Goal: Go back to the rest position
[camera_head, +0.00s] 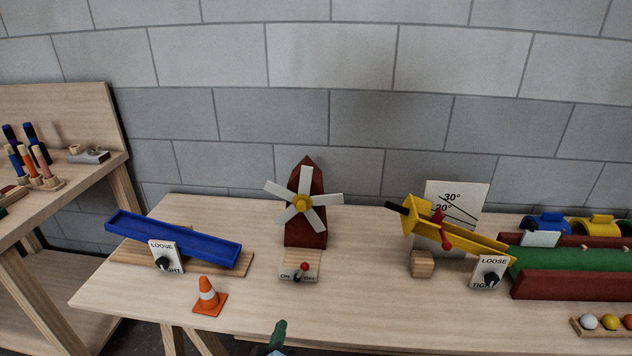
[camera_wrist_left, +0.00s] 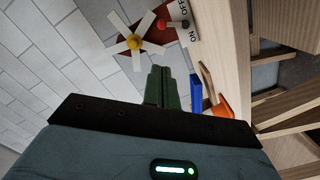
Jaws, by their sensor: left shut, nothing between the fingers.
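My left gripper (camera_head: 279,332) shows at the bottom edge of the head view, in front of the table's front edge. Only its green fingertip end and a bit of its body show there. In the left wrist view its two green fingers (camera_wrist_left: 161,88) are together with nothing between them. The gripper is apart from the things on the table. My right gripper is in neither view.
The table (camera_head: 180,292) holds a blue trough (camera_head: 172,238), an orange cone (camera_head: 208,297), a windmill (camera_head: 305,215) with a switch, a yellow chute (camera_head: 455,232) and a green ramp (camera_head: 570,263). A side bench (camera_head: 75,165) with pegs stands left. The table's front middle is clear.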

